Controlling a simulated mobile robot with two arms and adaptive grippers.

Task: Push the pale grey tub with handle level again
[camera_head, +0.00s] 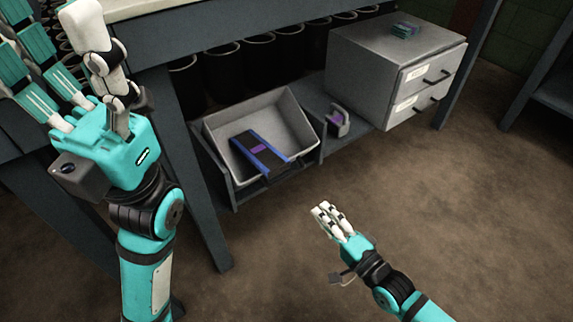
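The pale grey tub (285,112) sits on the low shelf under the workbench. It looks tilted, with its open top leaning toward the front. A dark flat item with blue edges and a purple patch (259,150) lies in it at the front; I cannot make out the tub's handle clearly. My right gripper (328,216) is in front of and below the tub, apart from it, with its white fingers stretched out and empty. My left gripper (60,75) is raised at the left, fingers spread and empty, well away from the tub.
A grey two-drawer cabinet (372,65) stands right of the tub, with a small teal stack (405,29) on top. A small grey holder with a purple part (337,121) sits between them. Dark round bins (222,72) line the back. A bench leg (190,150) stands left. The brown floor is clear.

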